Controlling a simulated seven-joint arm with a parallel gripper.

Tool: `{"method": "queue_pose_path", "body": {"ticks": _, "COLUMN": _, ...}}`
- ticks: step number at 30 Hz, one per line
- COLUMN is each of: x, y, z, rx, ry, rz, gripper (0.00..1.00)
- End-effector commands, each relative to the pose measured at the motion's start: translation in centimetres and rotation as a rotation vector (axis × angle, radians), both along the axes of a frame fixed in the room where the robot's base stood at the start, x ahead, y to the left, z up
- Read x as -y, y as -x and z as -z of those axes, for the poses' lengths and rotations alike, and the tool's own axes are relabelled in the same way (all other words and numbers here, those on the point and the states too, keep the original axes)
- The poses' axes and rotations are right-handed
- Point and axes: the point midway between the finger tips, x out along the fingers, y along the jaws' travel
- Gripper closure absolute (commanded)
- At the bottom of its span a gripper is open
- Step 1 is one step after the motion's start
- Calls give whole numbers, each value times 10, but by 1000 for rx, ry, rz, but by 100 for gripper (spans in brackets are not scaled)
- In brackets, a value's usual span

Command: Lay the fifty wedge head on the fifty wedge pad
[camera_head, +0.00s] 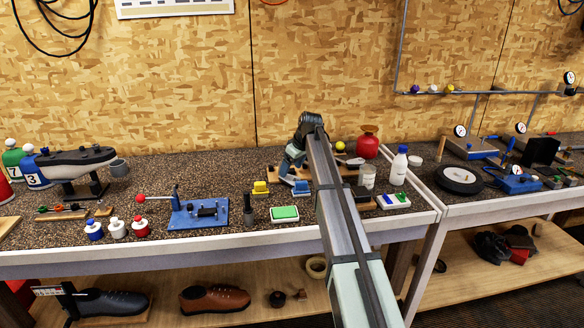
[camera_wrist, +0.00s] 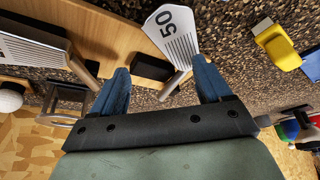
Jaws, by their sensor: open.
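The fifty wedge head (camera_wrist: 176,38), a pale grooved face marked "50", shows in the wrist view beside the wooden board (camera_wrist: 112,35). Its hosel runs down between the fingers of my gripper (camera_wrist: 160,66), which is open with blue fingers on either side. I cannot tell whether they touch it. A dark block (camera_wrist: 150,67), possibly the fifty wedge pad, sits at the board's near edge, next to the head; whether they touch is unclear. Another grooved head (camera_wrist: 30,50) lies on the board at left. In the head view my gripper (camera_head: 291,167) is low over the bench and the arm hides part of the board.
A yellow block (camera_wrist: 278,45) lies right of the head in the wrist view; it also shows in the head view (camera_head: 260,188). A red flask (camera_head: 367,145), a glass (camera_head: 368,176) and a white bottle (camera_head: 399,167) stand right of my arm. A blue fixture (camera_head: 198,213) stands left.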

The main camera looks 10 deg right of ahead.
Motion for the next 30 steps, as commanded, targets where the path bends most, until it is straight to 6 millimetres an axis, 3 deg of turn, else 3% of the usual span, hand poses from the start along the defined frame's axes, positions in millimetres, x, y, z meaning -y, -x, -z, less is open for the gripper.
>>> {"method": "queue_pose_path", "body": {"ticks": 5, "x": 4, "y": 4, "z": -16, "rx": 1, "ry": 0, "rz": 0, "gripper": 22}}
{"method": "queue_pose_path", "body": {"ticks": 18, "x": 23, "y": 27, "z": -88, "rx": 2, "ry": 1, "rz": 1, "gripper": 22}}
{"method": "queue_pose_path", "body": {"ticks": 24, "x": 28, "y": 33, "z": -106, "rx": 1, "ry": 0, "rz": 0, "gripper": 22}}
{"method": "queue_pose_path", "body": {"ticks": 30, "x": 30, "y": 35, "z": -112, "rx": 0, "ry": 0, "rz": 0, "gripper": 22}}
